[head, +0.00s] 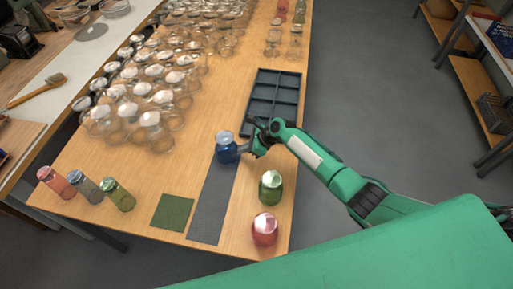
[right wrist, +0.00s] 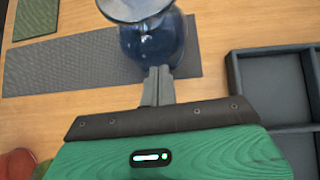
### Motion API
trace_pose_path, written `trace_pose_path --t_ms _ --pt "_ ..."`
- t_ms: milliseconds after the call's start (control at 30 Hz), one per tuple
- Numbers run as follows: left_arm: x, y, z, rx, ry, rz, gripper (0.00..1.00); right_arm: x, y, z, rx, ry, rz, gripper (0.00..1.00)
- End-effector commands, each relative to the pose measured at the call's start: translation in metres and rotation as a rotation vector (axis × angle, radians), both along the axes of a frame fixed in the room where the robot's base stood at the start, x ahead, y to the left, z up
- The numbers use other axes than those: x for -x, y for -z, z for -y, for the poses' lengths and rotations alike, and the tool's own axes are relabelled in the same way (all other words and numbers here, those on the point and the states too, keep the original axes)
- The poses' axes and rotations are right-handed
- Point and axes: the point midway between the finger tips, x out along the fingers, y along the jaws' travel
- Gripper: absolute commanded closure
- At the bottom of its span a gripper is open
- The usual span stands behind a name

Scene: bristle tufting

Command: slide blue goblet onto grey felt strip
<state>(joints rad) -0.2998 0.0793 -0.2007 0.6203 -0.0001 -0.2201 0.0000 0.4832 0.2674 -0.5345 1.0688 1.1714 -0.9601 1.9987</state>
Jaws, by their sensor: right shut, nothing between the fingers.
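My right gripper (head: 256,146) is just right of the goblet in the head view. Its fingers (right wrist: 158,82) are shut and empty, their tips at the goblet's side, touching or nearly so. My left gripper is out of view.
A dark divided tray (head: 272,103) lies just behind my right gripper. A green jar (head: 271,187) and a red jar (head: 265,230) stand right of the strip. A green felt square (head: 173,212) lies left of it. Many clear glasses (head: 150,118) crowd the table's far left.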

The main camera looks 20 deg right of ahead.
Motion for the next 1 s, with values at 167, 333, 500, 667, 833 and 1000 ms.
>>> trace_pose_path --t_ms 167,333,500,667,833,1000 --pt "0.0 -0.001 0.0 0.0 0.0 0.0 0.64 -0.002 0.0 -0.005 0.001 -0.001 0.0 1.0" --pt "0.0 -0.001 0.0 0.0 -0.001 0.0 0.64 -0.002 0.0 -0.005 0.001 0.0 0.0 1.0" --pt "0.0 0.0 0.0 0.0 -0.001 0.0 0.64 -0.001 -0.001 -0.003 0.001 0.0 0.0 1.0" --pt "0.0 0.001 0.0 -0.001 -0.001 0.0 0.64 0.002 -0.009 0.006 0.0 0.0 0.0 1.0" --pt "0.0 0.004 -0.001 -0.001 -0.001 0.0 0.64 0.01 -0.03 0.026 0.001 0.0 0.003 1.0" --pt "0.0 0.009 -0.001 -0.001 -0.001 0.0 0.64 0.02 -0.055 0.049 0.002 0.001 0.003 1.0"
